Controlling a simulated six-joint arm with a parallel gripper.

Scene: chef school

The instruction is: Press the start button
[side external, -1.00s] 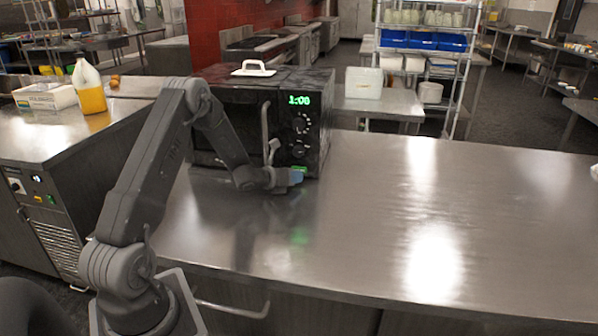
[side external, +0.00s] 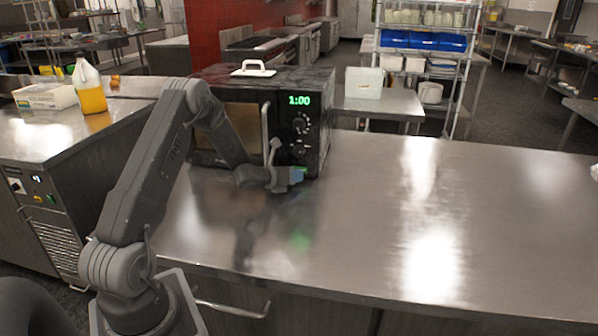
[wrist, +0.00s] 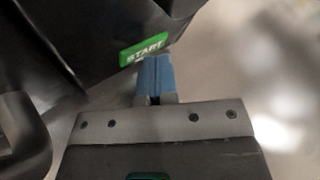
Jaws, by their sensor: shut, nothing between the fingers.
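The black microwave (side external: 315,130) stands on the steel counter. Its display (side external: 299,100) reads 1:00 in green, and its door window (side external: 240,125) glows light brown. The green start button (wrist: 144,48), marked START, is low on its front panel; in the side view it is mostly hidden by my gripper. My gripper (side external: 298,175) is shut and empty at the panel's lower part. In the wrist view its blue fingertips (wrist: 154,62) are at the button's lower edge and overlap it slightly. I cannot tell whether they touch it.
The vertical door handle (side external: 265,132) stands out just left of my gripper. A white-handled item (side external: 253,69) lies on the microwave's top. The steel counter (side external: 430,200) is clear to the right. A jug of yellow liquid (side external: 91,95) stands far left.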

